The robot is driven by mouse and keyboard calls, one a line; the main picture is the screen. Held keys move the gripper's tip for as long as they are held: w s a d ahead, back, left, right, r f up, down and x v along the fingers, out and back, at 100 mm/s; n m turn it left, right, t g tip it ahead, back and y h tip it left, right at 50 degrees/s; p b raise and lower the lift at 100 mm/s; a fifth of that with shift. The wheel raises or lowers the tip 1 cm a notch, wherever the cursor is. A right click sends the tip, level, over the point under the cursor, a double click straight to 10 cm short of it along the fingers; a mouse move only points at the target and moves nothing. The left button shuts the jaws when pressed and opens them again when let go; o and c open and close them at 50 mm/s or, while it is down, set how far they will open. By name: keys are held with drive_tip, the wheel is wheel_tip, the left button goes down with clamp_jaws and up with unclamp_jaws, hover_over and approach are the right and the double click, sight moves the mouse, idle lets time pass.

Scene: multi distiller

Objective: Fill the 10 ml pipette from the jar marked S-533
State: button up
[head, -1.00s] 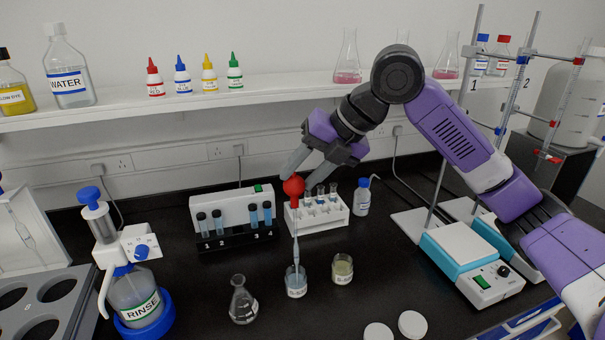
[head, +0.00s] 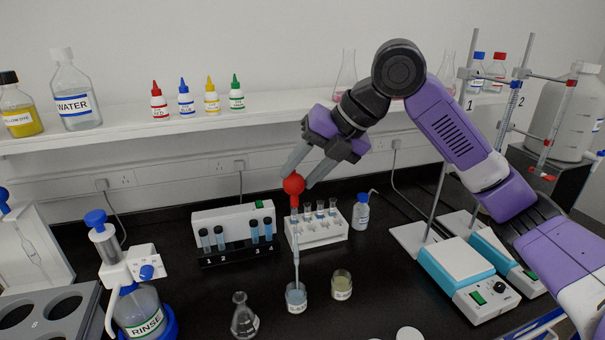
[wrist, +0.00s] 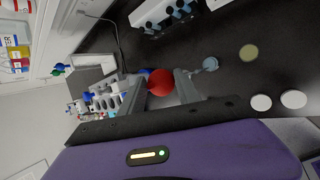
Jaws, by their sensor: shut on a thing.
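My gripper (head: 300,179) is shut on the red bulb (head: 294,184) of the pipette, with a finger on either side; the bulb also shows in the wrist view (wrist: 160,82). The clear pipette stem (head: 296,242) hangs nearly upright below it. Its lower end is at a small jar of blue liquid (head: 296,298), apparently inside its mouth; I cannot tell how deep. A second jar with yellowish liquid (head: 341,285) stands just to its right. Their labels are too small to read, so I cannot tell which is S-533. The fill level in the stem is unclear.
A white rack of tubes (head: 318,232) stands close behind the pipette, with a small blue-capped bottle (head: 361,212) beside it. A glass flask (head: 244,318) is left of the blue jar. A rinse bottle (head: 140,310) stands far left, hotplates (head: 468,275) at right.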

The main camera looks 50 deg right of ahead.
drive_tip(key=shift+r+p, duration=1.1)
drive_tip(key=shift+r, duration=0.8)
